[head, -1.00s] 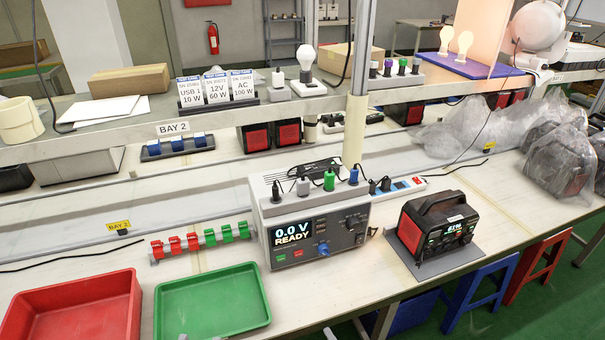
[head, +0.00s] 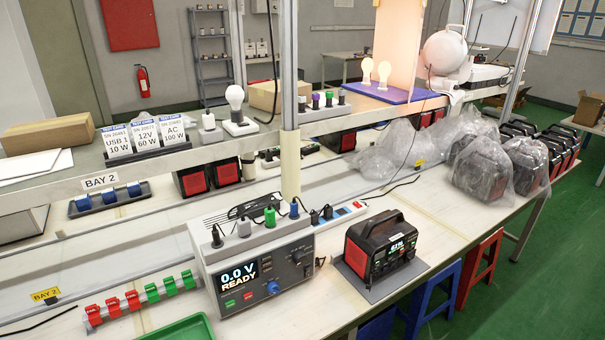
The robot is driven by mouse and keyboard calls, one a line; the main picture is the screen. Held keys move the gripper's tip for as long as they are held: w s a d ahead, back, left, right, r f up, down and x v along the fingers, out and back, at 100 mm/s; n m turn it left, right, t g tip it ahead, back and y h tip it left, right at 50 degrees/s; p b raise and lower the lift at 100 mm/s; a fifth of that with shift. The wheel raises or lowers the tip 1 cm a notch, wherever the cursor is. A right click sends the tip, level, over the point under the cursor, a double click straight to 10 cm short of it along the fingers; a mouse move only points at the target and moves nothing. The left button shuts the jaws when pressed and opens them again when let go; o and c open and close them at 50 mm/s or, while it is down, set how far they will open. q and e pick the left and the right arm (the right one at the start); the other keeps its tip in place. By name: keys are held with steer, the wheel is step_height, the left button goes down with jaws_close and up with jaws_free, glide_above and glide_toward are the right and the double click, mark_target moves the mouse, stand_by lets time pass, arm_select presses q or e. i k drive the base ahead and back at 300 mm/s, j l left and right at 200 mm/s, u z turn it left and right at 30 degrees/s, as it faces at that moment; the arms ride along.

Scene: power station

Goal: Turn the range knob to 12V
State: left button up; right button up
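The test unit (head: 258,265) is a light box with a dark front panel on the bench. Its display (head: 239,275) reads "0.0 V READY". A blue knob (head: 272,288) sits low on the panel. A dark knob (head: 297,257) sits at the upper right of it. The lettering around both knobs is too small to read, so I cannot tell which is the range knob or where it points. A red button and a green button lie under the display. Neither of my grippers is in view.
A black and red power station (head: 381,247) stands on a grey plate right of the unit. Red and green clips (head: 142,299) line a rail at left. A green tray (head: 180,332) is cut off below. Test cards (head: 145,138) stand on the shelf; a post (head: 290,130) rises behind the unit.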

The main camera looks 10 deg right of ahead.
mark_target(274, 287)
steer(key=i+j+z, duration=0.1)
steer(key=j+z, duration=0.2)
steer(key=z, duration=0.15)
steer(key=j+z, duration=0.7)
steer(key=z, duration=0.2)
